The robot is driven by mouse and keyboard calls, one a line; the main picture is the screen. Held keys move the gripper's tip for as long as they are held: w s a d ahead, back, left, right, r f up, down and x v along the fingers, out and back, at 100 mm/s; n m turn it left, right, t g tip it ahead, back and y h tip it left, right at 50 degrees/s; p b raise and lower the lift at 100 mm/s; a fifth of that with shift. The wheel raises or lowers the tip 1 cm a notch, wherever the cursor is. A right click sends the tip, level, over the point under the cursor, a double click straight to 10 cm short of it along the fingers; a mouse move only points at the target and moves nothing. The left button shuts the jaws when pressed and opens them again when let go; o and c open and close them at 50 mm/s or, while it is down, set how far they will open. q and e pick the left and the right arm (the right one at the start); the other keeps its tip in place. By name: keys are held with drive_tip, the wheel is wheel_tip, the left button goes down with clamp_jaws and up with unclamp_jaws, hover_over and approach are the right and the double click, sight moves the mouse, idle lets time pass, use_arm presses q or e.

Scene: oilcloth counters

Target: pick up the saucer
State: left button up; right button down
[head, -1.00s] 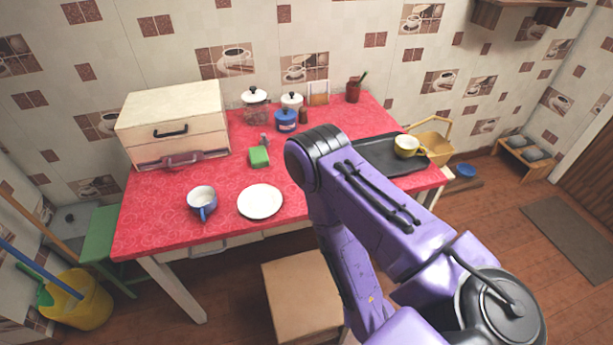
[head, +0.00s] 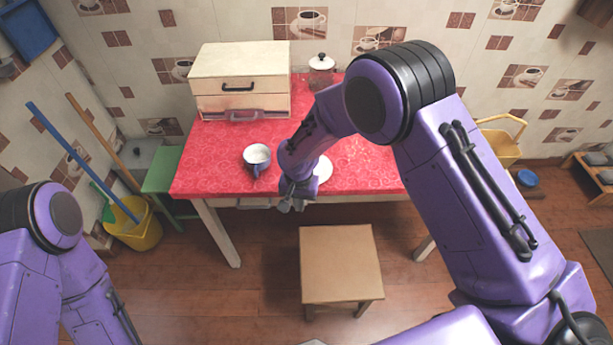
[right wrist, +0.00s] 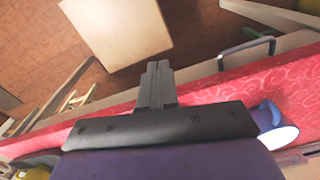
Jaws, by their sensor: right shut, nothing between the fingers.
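The white saucer (head: 323,169) lies on the red oilcloth near the front edge of the table in the head view. My right forearm and wrist cover its left part. My right gripper (head: 291,206) points down at the table's front edge, just left of and nearer than the saucer. In the right wrist view my right gripper (right wrist: 158,68) is shut and empty, with the stool and floor beyond it. I cannot make out the saucer in that view. My left arm shows at the lower left of the head view, but its gripper is out of view.
A blue cup with a white inside (head: 257,156) stands left of my right wrist; it also shows in the right wrist view (right wrist: 277,132). A drawer box (head: 240,80) stands behind. A wooden stool (head: 341,264) stands before the red table (head: 205,165). A glass jar (head: 321,75) stands at the back.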

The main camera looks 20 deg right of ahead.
drive_tip(key=w+d+p, duration=0.1)
drive_tip(key=w, duration=0.2)
drive_tip(key=w+d+p, duration=0.1)
drive_tip(key=w+d, duration=0.1)
drive_tip(key=w, duration=0.1)
drive_tip(key=w+d+p, duration=0.1)
drive_tip(key=w, duration=0.1)
drive_tip(key=shift+w+d, duration=0.35)
drive_tip(key=shift+w, duration=0.05)
drive_tip(key=shift+f+b, duration=0.45)
drive_tip(key=shift+f, duration=0.5)
drive_tip(key=shift+r, duration=0.1)
